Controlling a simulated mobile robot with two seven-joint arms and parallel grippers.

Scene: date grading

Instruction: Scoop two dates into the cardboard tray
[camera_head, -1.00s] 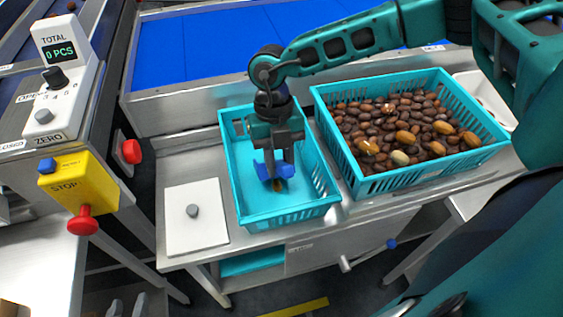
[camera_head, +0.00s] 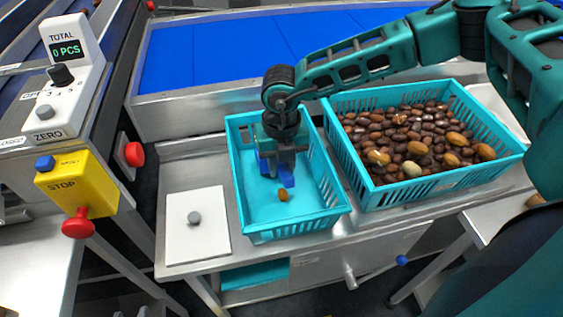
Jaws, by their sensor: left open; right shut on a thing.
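Many brown dates (camera_head: 400,142), with a few orange ones and a pale one among them, fill the wide turquoise crate (camera_head: 440,186) at the right. One orange date (camera_head: 283,195) lies on the floor of the narrower turquoise crate (camera_head: 290,229) at the centre. My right gripper (camera_head: 276,162) reaches into this narrower crate. It is shut on a blue piece, seemingly a scoop (camera_head: 287,177), just above and behind the lone date; its shape is partly hidden by the gripper. My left gripper is not in view. I cannot make out a cardboard tray.
A counter reading 0 PCS (camera_head: 66,49) and a yellow stop box (camera_head: 76,184) with red buttons stand at left. A white plate with a grey knob (camera_head: 195,218) lies left of the narrower crate. A blue conveyor (camera_head: 215,55) runs behind; a pale tray (camera_head: 497,103) is far right.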

